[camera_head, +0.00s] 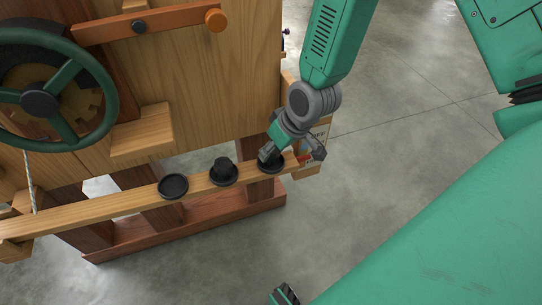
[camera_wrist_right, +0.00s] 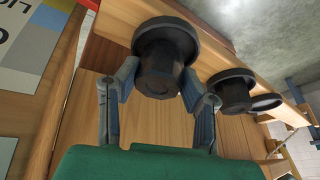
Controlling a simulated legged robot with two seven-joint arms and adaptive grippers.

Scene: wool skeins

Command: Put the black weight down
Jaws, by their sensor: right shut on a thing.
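My right gripper (camera_head: 269,153) is at the right end of a wooden rail, its fingers pointing down. It is shut on a black weight (camera_wrist_right: 160,68), gripping it from both sides in the wrist view. The weight is at a round black dish (camera_wrist_right: 180,26) on the rail; whether it rests fully in the dish cannot be told. In the head view the gripper covers much of the held weight. A second black weight (camera_head: 223,165) stands in the middle dish. The left dish (camera_head: 173,186) looks empty. I make out no left gripper.
The wooden rail (camera_head: 120,204) runs along the front of a wooden cabinet (camera_head: 215,80). A green handwheel (camera_head: 100,100) and a wooden lever (camera_head: 150,23) are on the cabinet. A printed sign (camera_head: 321,131) is behind my gripper. The grey floor is clear to the right.

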